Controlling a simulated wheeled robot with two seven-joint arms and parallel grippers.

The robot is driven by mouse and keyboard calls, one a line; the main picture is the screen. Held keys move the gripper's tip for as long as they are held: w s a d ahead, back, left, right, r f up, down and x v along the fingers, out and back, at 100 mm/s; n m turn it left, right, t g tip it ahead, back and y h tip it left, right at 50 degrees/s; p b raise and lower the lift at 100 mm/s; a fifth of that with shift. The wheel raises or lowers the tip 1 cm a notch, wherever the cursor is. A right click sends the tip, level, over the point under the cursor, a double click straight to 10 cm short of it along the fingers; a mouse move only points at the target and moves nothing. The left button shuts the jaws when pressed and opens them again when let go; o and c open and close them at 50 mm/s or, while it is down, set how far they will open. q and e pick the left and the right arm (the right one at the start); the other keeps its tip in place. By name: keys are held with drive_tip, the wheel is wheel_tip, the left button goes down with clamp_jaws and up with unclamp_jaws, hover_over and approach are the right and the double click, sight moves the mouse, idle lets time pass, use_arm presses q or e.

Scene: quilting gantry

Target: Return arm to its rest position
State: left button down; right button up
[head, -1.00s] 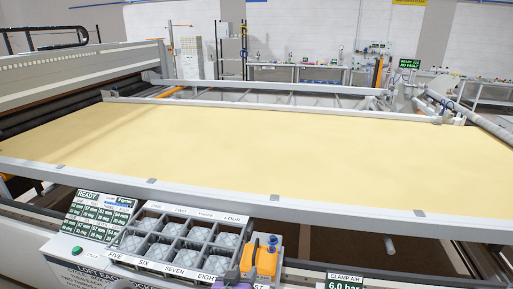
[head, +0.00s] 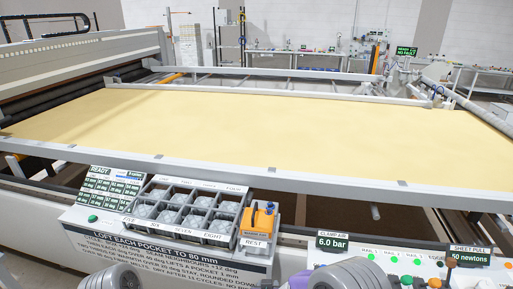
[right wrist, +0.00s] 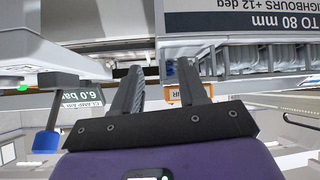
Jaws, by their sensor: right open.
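My right gripper (right wrist: 162,85) shows in the right wrist view with its two dark fingers spread and nothing between them. Its purple body fills the bottom of that view. In the head view, grey rounded parts of my arms show at the bottom edge, left and right of centre, in front of the console. The right gripper's fingers cannot be made out there. My left gripper is not in view. An orange tool (head: 258,220) stands in the holder marked REST (head: 253,244), clear of my arms in the head view.
A tray of pockets (head: 186,213) with grey padded pieces sits beside a READY display (head: 110,188). Right of it are a 6.0 bar display (head: 332,243), a 50 newtons display (head: 470,255) and several knobs. A wide yellow quilt sheet (head: 270,135) lies behind a white rail (head: 300,185).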

drive_tip(key=s+d+f+m+g+y, duration=0.1)
drive_tip(key=s+d+f+g, duration=0.2)
drive_tip(key=s+f, duration=0.3)
drive_tip(key=s+d+f+g+y, duration=0.1)
drive_tip(key=s+d+f+g, duration=0.15)
drive_tip(key=s+f, duration=0.4)
drive_tip(key=s+f+m+g+y, duration=0.1)
drive_tip(key=s+f+g+y, duration=0.2)
drive_tip(key=s, duration=0.8)
wheel_tip(320, 180, down, 2)
drive_tip(key=shift+d+f+g, duration=0.25)
drive_tip(key=shift+g, duration=0.4)
